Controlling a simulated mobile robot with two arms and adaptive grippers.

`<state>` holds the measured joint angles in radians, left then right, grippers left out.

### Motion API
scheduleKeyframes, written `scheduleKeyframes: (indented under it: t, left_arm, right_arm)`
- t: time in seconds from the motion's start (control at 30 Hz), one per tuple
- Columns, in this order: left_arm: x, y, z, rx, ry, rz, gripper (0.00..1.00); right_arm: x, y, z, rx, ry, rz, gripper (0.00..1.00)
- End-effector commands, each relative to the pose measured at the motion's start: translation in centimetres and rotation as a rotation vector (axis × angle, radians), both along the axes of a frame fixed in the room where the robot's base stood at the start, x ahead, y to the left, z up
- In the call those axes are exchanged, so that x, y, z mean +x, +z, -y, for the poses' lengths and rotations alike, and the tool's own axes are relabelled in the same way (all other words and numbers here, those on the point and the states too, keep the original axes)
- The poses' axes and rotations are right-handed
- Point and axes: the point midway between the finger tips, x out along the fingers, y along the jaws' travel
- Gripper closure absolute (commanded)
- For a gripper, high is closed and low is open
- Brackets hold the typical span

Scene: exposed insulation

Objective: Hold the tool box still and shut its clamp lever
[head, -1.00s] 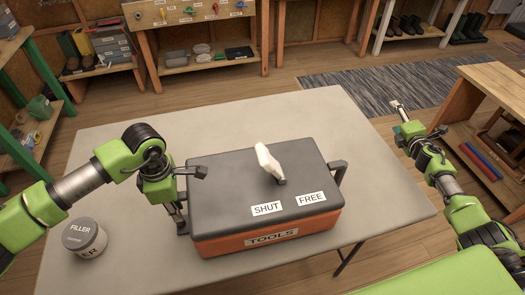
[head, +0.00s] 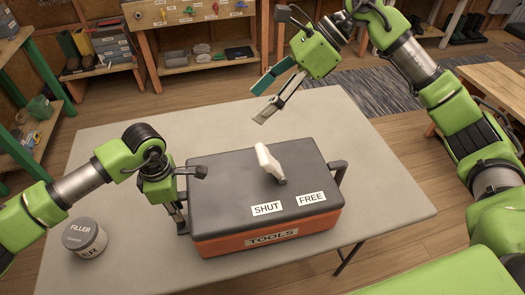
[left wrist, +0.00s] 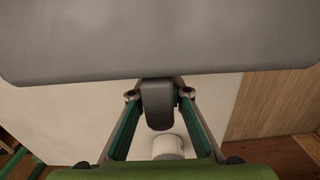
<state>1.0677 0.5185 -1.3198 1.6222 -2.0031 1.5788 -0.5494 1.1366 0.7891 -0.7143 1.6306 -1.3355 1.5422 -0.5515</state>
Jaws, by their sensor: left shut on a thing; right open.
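The tool box (head: 266,240) sits on the table with a dark lid (head: 225,190) and an orange body. A white clamp lever (head: 268,162) stands up from the lid, leaning to the upper left, away from both the SHUT label (head: 267,209) and the FREE label (head: 311,198). My left gripper (head: 182,226) is at the box's left side, shut on its left handle; the left wrist view shows the grey handle (left wrist: 157,104) between the fingers. My right gripper (head: 262,102) is open and empty, in the air above and behind the lever.
A filler tin (head: 85,237) stands on the table (head: 130,150) left of the box, near my left arm. The right handle (head: 338,172) of the box is free. The table behind and right of the box is clear.

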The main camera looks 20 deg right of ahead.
Motion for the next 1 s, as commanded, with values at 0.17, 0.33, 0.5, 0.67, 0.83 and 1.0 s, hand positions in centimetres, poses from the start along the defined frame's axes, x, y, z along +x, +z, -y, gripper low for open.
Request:
scheduleKeyframes:
  t: [0.17, 0.33, 0.5, 0.67, 0.83, 1.0]
  left_arm:
    - [0.1, 0.1, 0.1, -0.004, 0.000, 0.003, 1.00]
    - [0.1, 0.1, 0.1, -0.003, 0.000, 0.003, 1.00]
    - [0.1, 0.1, 0.1, -0.003, 0.000, 0.003, 1.00]
    - [0.1, 0.1, 0.1, -0.003, 0.000, 0.003, 1.00]
    - [0.1, 0.1, 0.1, -0.003, 0.000, 0.003, 1.00]
    - [0.1, 0.1, 0.1, -0.003, 0.000, 0.003, 1.00]
  right_arm:
    - [-3.4, -0.3, 1.9, -0.258, 0.146, 0.050, 0.33]
    - [-4.6, -0.6, 3.1, -0.368, 0.196, 0.063, 0.33]
    - [-4.8, -2.1, 2.7, -0.383, 0.203, 0.060, 0.33]
    - [-4.8, -5.0, 1.5, -0.380, 0.204, 0.058, 0.33]
    - [-4.7, -8.1, 0.2, -0.379, 0.204, 0.060, 0.33]
    - [-4.7, -10.4, -0.8, -0.378, 0.201, 0.061, 0.33]
